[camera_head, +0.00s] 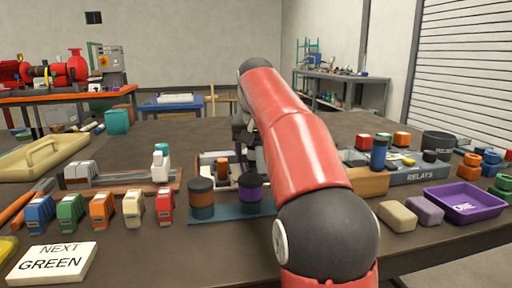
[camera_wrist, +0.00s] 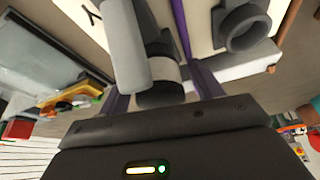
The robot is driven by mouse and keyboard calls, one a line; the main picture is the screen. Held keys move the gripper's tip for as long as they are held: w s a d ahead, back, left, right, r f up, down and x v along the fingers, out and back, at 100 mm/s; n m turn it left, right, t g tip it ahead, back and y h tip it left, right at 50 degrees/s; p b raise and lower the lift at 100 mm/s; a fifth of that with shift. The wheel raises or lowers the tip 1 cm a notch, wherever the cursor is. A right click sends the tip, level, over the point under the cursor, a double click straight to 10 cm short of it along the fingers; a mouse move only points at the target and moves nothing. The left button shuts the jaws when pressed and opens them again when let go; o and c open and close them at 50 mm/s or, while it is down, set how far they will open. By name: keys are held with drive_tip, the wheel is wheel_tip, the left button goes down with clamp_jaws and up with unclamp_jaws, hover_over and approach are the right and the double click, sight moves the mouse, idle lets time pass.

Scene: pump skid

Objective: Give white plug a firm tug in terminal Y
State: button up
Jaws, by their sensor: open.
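In the wrist view, a pale grey-white cylinder (camera_wrist: 120,45) runs to a short piece with a white band (camera_wrist: 167,68) and a dark end; this may be the white plug. It lies in front of my open gripper (camera_wrist: 165,85), between two purple strips that look like its fingers. I cannot tell whether they touch it. A cream panel (camera_wrist: 205,25) behind carries a partly visible dark letter, which may be a Y, and a grey round socket (camera_wrist: 245,25). In the head view, my red arm hides most of this area; a pale panel (camera_head: 208,162) shows just left of it.
Two dark-topped cylinders on a blue base (camera_head: 230,212) stand close left of my arm. Coloured blocks and a NEXT GREEN sign (camera_head: 52,263) lie at front left. A wooden block (camera_head: 363,182), RELAYS tray (camera_head: 420,177) and purple tray (camera_head: 465,203) are right. Bare table shows at front centre-left.

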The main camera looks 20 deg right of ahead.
drive_tip(key=shift+f, duration=0.1)
drive_tip(key=c, duration=1.1)
